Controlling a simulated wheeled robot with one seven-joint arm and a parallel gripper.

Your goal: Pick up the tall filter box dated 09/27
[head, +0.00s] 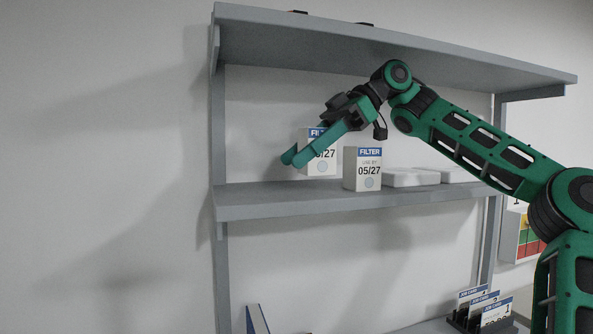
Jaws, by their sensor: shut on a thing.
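A white filter box (325,167) with a blue FILTER band is at my gripper (294,158), above the middle shelf. The green fingers cross its front and are shut on it. They cover part of its label; only the end of the date, "/27", reads clearly. Its lower edge shows near the back of the shelf, and I cannot tell whether it touches the shelf. A second filter box (362,170), dated 05/27, stands upright on the shelf just to the right, nearer the front edge.
Low white packs (410,178) lie on the middle shelf (270,209), right of the boxes. The upper shelf (400,48) runs above my arm. Card holders (482,312) stand below right, and a blue-edged upright item (257,319) stands below left. The shelf's left end is clear.

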